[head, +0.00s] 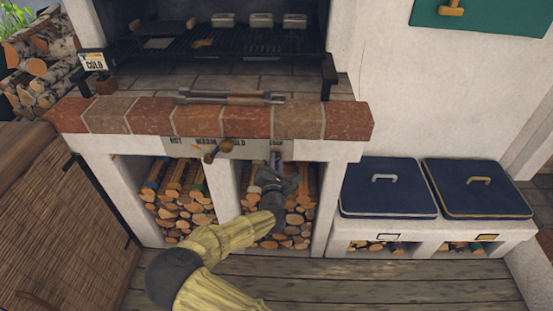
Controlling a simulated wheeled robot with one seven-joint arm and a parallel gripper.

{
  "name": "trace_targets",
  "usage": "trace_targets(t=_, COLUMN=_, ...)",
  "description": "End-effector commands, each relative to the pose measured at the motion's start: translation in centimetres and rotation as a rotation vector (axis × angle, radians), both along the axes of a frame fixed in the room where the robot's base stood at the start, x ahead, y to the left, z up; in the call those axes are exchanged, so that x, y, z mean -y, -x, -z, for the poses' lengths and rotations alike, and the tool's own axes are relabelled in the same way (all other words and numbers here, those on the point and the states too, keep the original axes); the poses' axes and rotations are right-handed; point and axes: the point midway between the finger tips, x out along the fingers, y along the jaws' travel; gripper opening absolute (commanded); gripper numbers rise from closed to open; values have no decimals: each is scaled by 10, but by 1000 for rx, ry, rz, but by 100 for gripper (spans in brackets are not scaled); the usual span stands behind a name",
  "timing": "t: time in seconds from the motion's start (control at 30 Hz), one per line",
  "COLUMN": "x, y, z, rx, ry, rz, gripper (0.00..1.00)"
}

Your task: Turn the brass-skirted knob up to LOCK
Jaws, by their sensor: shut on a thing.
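A pale label strip (189,143) runs under the brick edge, with words that seem to read HOT, MEDIUM, COLD and LOCK. A brown knob or handle with a brass-coloured part (213,151) sticks out from its left half, tilted, with nothing of mine on it. My gripper (275,164) reaches up to the strip's right end, just below the word LOCK. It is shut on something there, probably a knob. The gripper hides most of that thing, so its skirt and pointing direction cannot be told.
The brick ledge (150,117) overhangs the strip, with a long tool (230,98) lying on it. Cubbies of logs (180,205) lie below. Two blue-cushioned lids (388,188) are at right. A woven screen (60,215) stands at left.

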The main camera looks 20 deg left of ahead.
Motion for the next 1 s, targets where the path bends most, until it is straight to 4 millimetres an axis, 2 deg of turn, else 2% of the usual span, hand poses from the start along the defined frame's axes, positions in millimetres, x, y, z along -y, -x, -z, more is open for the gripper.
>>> trace_targets(t=0.07, x=0, y=1, z=2, rx=9, ry=53, rz=1, gripper=2)
trace_targets(t=0.37, x=0, y=1, z=3, rx=14, ry=84, rz=0, gripper=2)
trace_targets(t=0.63, x=0, y=1, z=3, rx=88, ry=385, rz=0, gripper=2)
trace_targets(t=0.9, x=0, y=0, z=2, rx=90, ry=397, rz=1, gripper=2)
trace_targets(t=1.0, x=0, y=1, z=4, rx=106, ry=458, rz=-1, gripper=2)
